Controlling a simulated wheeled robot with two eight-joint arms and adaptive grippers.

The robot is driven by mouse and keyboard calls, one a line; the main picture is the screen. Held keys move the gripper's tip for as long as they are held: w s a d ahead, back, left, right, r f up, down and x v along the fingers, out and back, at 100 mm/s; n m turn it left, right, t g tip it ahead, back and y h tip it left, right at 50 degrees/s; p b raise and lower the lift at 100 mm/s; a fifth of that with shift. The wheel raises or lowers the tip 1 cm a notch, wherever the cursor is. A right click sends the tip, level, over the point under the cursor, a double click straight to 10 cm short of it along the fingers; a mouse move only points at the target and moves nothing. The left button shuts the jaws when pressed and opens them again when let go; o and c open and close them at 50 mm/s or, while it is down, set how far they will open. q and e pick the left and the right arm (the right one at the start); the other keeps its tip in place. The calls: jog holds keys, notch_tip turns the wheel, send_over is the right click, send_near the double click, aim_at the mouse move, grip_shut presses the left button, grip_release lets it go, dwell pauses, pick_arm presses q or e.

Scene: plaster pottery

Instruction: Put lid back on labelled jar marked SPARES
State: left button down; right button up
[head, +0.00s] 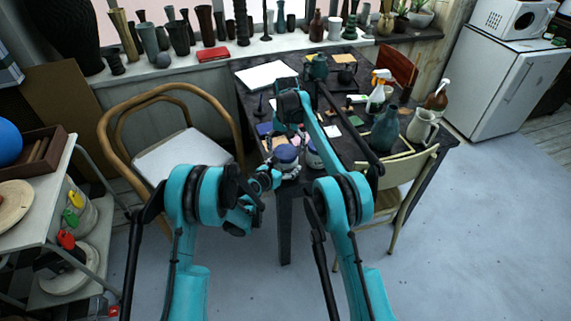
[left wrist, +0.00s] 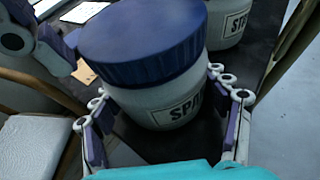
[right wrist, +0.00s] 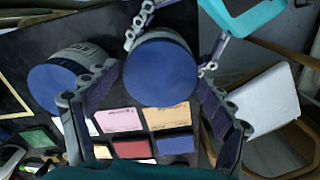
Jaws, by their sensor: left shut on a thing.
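The SPARES jar (left wrist: 165,105) is a white jar near the table's front corner. Its label reads "SPA", the rest hidden by my finger. A dark blue lid (left wrist: 145,45) sits on top of it, covering the mouth; it also shows from above in the right wrist view (right wrist: 161,72). I cannot tell whether it is fully seated. My left gripper (left wrist: 168,110) is shut around the jar's body from the front. My right gripper (right wrist: 155,80) is above the lid, fingers spread on either side of it, apparently not touching. In the head view the jar (head: 286,165) is partly hidden by my arms.
A second white jar (left wrist: 228,20) with a blue lid (right wrist: 52,88) stands close beside it. Coloured tiles (right wrist: 168,116) lie on the dark table behind. A spray bottle (head: 377,95), a teal vase (head: 385,130) and a pitcher (head: 422,126) stand to the right. Chairs flank the table.

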jog(key=shift+r, duration=0.1)
jog(key=shift+r, duration=2.2)
jog(key=shift+c, duration=0.4)
jog(key=n, duration=0.2)
jog(key=r+n, duration=0.1)
jog(key=shift+w+r+n, duration=0.15)
jog(key=shift+r+n, duration=0.15)
jog(key=shift+n, duration=0.1)
jog(key=n, duration=0.1)
jog(key=r+n, duration=0.1)
jog(key=n, duration=0.3)
jog(key=shift+r, duration=0.4)
jog(key=shift+f, duration=4)
jog(key=shift+c, duration=0.3)
